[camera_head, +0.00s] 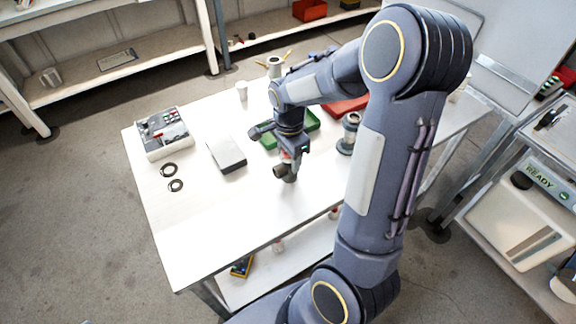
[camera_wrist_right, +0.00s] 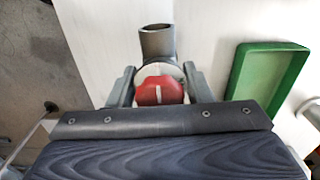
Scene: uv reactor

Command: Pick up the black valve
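The black valve (camera_wrist_right: 157,42) has a dark pipe end, a pale collar and a red knob (camera_wrist_right: 159,91) facing the right wrist camera. In the head view the valve (camera_head: 280,172) is partly hidden beneath my right gripper (camera_head: 289,155), over the middle of the white table. The right fingers (camera_wrist_right: 160,85) lie on both sides of the collar, with no clear gap, and appear closed on it. I cannot tell whether the valve touches the table. My left gripper is out of view.
The white table (camera_head: 215,215) holds a grey control box (camera_head: 163,133), two black rings (camera_head: 169,169), a grey flat box (camera_head: 227,154) and a green tray (camera_wrist_right: 268,82). A metal fitting (camera_head: 349,133) stands right of the gripper. The front left tabletop is clear.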

